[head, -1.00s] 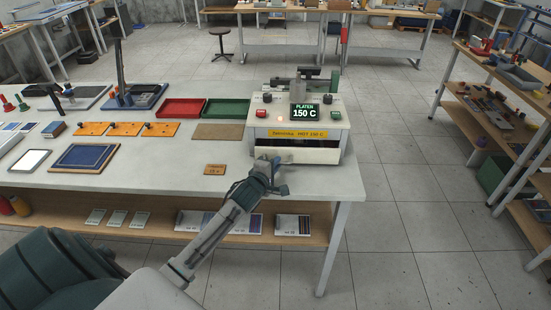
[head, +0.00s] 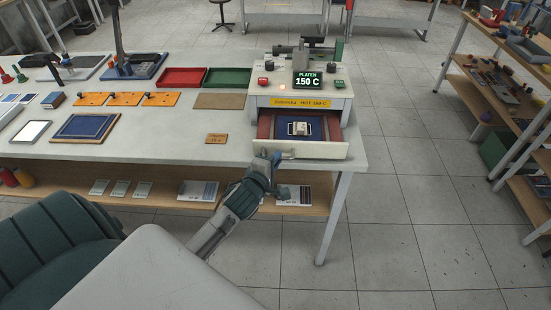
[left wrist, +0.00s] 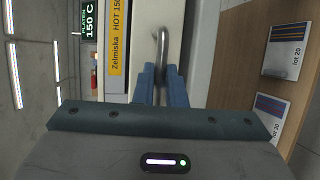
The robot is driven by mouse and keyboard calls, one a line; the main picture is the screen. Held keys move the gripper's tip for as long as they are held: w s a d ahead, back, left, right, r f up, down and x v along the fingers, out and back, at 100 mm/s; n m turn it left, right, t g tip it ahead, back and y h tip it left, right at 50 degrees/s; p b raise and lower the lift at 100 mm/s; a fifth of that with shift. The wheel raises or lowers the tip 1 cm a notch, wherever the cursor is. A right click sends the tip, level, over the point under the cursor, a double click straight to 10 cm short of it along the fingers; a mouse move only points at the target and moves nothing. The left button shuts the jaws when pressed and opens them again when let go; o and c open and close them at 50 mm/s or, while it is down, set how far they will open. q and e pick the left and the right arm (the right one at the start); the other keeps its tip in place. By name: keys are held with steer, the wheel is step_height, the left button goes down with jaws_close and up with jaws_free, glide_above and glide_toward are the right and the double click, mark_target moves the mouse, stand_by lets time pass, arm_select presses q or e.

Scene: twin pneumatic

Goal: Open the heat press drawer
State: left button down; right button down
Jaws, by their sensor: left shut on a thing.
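The heat press (head: 300,84) stands at the right end of the bench, its display reading "PLATEN 150 C". Its drawer (head: 322,150) is pulled out toward me. Inside are red side walls, a blue pad and a small light-coloured piece (head: 299,128). My left gripper (head: 268,162) is at the left part of the drawer front. In the left wrist view its blue fingers (left wrist: 163,82) are shut on the metal bar handle (left wrist: 161,48). The handle is mostly hidden by the gripper in the head view. My right gripper is not in view.
Left of the press, the bench (head: 200,147) holds a red tray (head: 182,78), a green tray (head: 228,78), orange plates (head: 130,99) and a blue framed screen (head: 86,127). A shelf below holds papers. The floor right of the bench is clear up to a shelving rack.

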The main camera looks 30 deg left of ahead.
arm_select(q)
steer(key=c, duration=1.5)
jaws_free()
steer(key=b+v, duration=0.3)
steer(key=v, duration=0.7)
steer(key=shift+s+b, duration=0.35)
steer(key=shift+s, duration=0.05)
